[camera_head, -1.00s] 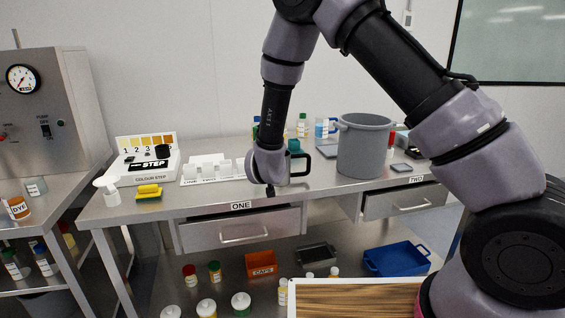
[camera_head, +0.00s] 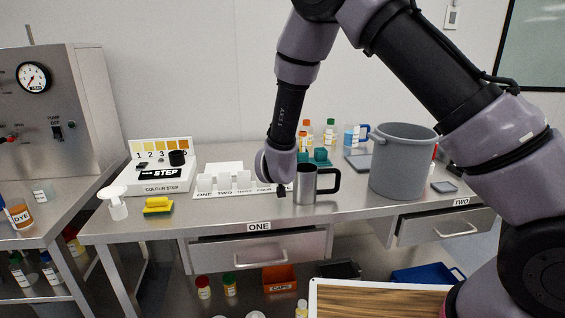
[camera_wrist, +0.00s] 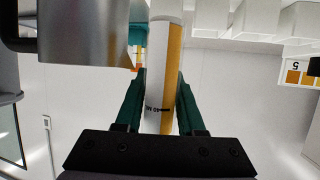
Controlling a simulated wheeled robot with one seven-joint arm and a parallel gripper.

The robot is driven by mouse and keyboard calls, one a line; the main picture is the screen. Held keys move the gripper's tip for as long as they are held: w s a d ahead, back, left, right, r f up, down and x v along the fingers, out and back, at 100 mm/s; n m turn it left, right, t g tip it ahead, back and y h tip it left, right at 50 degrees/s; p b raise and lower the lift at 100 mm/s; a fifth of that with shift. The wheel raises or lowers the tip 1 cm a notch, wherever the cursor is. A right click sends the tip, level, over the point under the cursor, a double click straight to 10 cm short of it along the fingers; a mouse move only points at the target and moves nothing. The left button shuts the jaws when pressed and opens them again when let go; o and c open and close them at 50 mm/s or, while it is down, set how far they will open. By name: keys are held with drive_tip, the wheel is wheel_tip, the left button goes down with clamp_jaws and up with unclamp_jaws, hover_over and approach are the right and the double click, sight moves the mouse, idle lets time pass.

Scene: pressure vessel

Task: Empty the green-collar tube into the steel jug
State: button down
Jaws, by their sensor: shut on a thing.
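The steel jug (camera_head: 305,187) stands upright near the front edge of the bench, its black handle to the right. In the wrist view its shiny side (camera_wrist: 85,35) fills the upper left. My gripper (camera_wrist: 160,76) is shut on a tube (camera_wrist: 163,50) with a white label and an amber strip. The tube lies between the two green fingers, beside the jug's rim in that view. No green collar shows clearly on it. In the head view my wrist is just left of the jug and hides the tube. I cannot tell the tube's tilt.
A large grey bucket (camera_head: 402,160) stands right of the jug. A white labelled rack (camera_head: 232,178) is to the left, with a sponge (camera_head: 158,205) and the colour chart stand (camera_head: 160,168) further left. Teal blocks (camera_head: 320,155) and several bottles stand behind the jug.

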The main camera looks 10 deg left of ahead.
drive_tip(key=shift+w, duration=0.25)
drive_tip(key=m+y, duration=0.1)
drive_tip(key=d+r+m+y, duration=0.1)
drive_tip(key=m, duration=0.1)
drive_tip(key=d+r+m+g+y, duration=0.1)
drive_tip(key=shift+w+d+m+y, duration=0.1)
drive_tip(key=shift+w+m+y, duration=0.2)
drive_tip(key=shift+m, duration=0.1)
idle(0.8)
drive_tip(key=shift+r, duration=0.1)
